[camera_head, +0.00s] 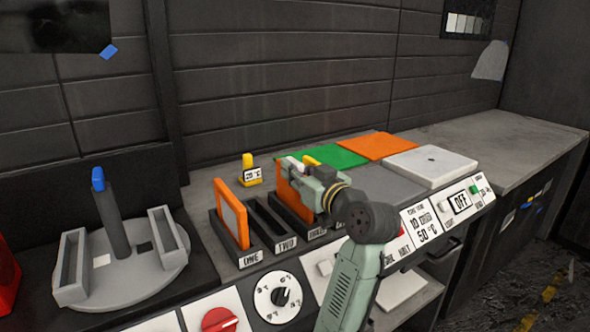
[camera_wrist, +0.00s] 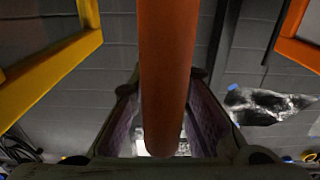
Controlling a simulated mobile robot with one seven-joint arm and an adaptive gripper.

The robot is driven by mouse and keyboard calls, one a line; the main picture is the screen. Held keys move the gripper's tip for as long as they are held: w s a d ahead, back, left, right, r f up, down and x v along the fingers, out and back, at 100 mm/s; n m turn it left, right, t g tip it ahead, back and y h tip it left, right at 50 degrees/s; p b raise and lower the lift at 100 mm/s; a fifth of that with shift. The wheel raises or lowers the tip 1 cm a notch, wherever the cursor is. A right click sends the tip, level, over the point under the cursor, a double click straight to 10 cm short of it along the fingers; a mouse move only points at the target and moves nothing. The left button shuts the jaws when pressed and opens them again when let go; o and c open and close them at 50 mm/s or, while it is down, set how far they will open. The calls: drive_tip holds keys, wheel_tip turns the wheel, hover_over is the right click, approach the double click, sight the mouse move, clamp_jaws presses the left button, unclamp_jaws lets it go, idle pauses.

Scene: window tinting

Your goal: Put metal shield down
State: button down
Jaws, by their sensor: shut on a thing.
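My gripper (camera_head: 300,172) is shut on an orange-edged panel (camera_head: 289,197) at the rack slot behind TWO. In the wrist view the panel's orange edge (camera_wrist: 164,70) runs upright between the two fingers. I take this panel for the metal shield, though its face is mostly hidden by my gripper and the view does not show its material. Its lower part stands at the slot (camera_head: 312,235); I cannot tell whether it is fully seated.
An orange-framed panel (camera_head: 232,212) stands in slot ONE; slot TWO (camera_head: 272,226) looks empty. A yellow frame (camera_wrist: 82,45) is close on the wrist view's left. Green (camera_head: 336,156), orange (camera_head: 385,146) and white (camera_head: 431,165) plates lie behind. A round fixture (camera_head: 125,280) stands left.

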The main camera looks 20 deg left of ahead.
drive_tip(key=c, duration=1.5)
unclamp_jaws()
drive_tip(key=shift+c, duration=0.2)
drive_tip(key=shift+r, duration=0.15)
drive_tip(key=b+v, duration=0.3)
drive_tip(key=v, duration=0.9)
drive_tip(key=shift+s, duration=0.1)
